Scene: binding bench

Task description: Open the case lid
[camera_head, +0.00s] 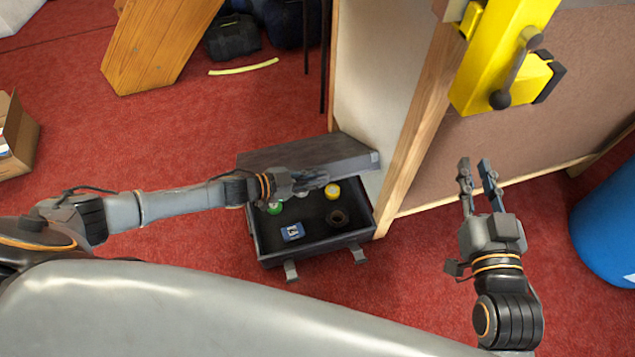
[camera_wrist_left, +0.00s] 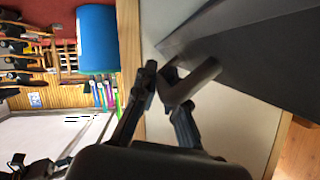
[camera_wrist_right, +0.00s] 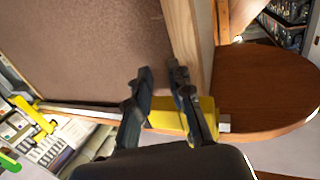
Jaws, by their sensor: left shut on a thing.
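The dark grey case (camera_head: 262,246) sits on the red floor beside a wood-edged panel. Its lid (camera_head: 335,148) is raised at the back, and the inside shows. My left gripper (camera_head: 322,181) reaches in over the case from the left, just in front of the lid. In the left wrist view its fingers (camera_wrist_left: 160,80) are shut on a grey handle-like bar (camera_wrist_left: 193,84) next to the dark lid (camera_wrist_left: 255,62). How the bar joins the lid is partly hidden. My right gripper (camera_head: 476,168) is empty, its fingers apart, to the right of the case.
Two latches stick out in front. A yellow clamp (camera_head: 495,60) hangs above right. A blue barrel (camera_head: 610,225) stands far right.

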